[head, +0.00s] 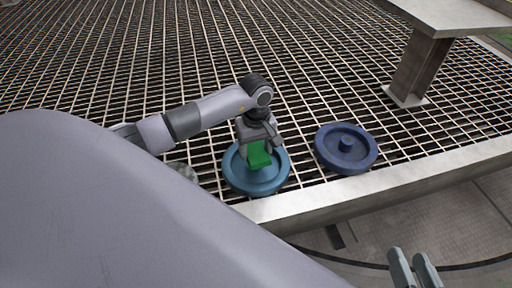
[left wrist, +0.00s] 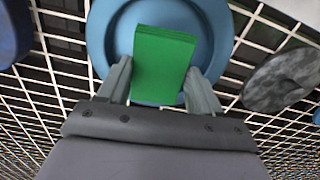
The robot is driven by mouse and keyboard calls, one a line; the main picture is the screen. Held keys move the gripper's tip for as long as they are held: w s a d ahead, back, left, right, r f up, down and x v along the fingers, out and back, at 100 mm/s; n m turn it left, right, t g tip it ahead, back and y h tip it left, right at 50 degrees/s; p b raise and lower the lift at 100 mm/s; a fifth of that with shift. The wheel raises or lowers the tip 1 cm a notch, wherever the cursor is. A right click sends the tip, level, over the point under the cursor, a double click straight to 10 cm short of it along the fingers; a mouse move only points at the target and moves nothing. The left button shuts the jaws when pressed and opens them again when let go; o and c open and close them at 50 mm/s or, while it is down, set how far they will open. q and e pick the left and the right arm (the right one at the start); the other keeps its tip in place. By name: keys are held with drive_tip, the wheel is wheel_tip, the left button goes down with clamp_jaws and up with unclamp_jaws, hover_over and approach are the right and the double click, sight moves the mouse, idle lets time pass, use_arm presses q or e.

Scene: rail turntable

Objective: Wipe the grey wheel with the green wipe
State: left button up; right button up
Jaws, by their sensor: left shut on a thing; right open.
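The green wipe (head: 259,157) is a block held between the fingers of my left gripper (head: 258,147). It also shows in the left wrist view (left wrist: 163,62). The gripper is over the light blue wheel (head: 240,182); I cannot tell whether the wipe touches it. The grey wheel (head: 186,171) lies left of the light blue one, partly hidden by my body. In the left wrist view the grey wheel (left wrist: 283,80) is at the right, mottled and apart from the wipe. My right gripper (head: 415,268) is open and empty at the bottom right, away from the wheels.
A dark blue wheel (head: 360,158) lies right of the light blue one. The wheels lie on a metal grating (head: 320,70) with a pale front beam (head: 330,196). A grey post with a flat top (head: 418,65) stands at the back right.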

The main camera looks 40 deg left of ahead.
use_arm(q)
drive_tip(key=shift+f+b, duration=0.4)
drive_tip(key=shift+f, duration=0.15)
